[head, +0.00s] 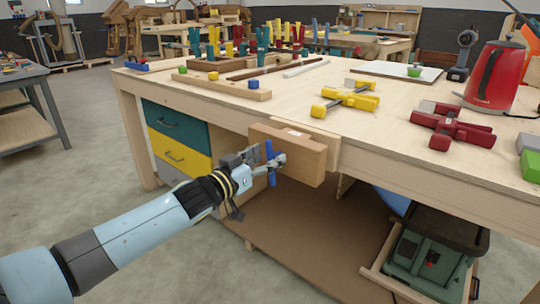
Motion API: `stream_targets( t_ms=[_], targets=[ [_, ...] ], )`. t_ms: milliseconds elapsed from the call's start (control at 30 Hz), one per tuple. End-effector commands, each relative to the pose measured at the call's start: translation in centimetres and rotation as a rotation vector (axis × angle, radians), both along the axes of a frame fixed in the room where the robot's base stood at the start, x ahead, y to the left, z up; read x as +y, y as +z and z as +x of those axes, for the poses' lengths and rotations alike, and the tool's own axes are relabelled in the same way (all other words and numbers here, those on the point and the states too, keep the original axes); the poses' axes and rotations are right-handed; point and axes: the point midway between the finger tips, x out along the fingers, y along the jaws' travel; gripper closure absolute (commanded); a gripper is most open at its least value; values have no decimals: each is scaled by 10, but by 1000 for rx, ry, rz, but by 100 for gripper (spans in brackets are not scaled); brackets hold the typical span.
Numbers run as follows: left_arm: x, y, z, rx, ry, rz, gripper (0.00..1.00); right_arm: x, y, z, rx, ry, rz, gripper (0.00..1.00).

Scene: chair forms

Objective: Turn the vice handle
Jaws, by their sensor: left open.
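The wooden vice (305,156) is mounted on the front edge of the workbench, with a pale wood jaw facing out. Its blue handle (270,164) stands roughly upright in front of the jaw's left part. My left gripper (266,160) reaches in from the lower left and is at the handle, with its fingers open around or beside it. I cannot tell whether the fingers touch the handle. The gripper hides part of the handle and the vice screw. My right gripper is not in view.
The workbench (335,132) holds yellow clamps (345,100), red clamps (452,128) and a red kettle (492,78). Teal and yellow drawers (178,155) sit left of my gripper. A green machine (430,262) stands below at right. Floor at left is clear.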

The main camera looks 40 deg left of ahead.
Motion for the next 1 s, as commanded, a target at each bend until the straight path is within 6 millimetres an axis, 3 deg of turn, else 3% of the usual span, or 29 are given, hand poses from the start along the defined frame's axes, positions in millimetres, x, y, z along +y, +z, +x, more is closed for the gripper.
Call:
stream_targets(
  t_ms=[200, 467, 900, 1000],
  targets=[
    [-2, 0, 17, 0, -1, 0, 39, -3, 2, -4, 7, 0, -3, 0],
    [-2, 0, 18, 1, -1, 1, 39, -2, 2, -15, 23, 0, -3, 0],
    [-2, 0, 17, 0, -1, 0, 97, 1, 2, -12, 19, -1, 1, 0],
    [-2, 0, 17, 0, -2, 1, 98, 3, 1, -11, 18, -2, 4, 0]
  ],
)
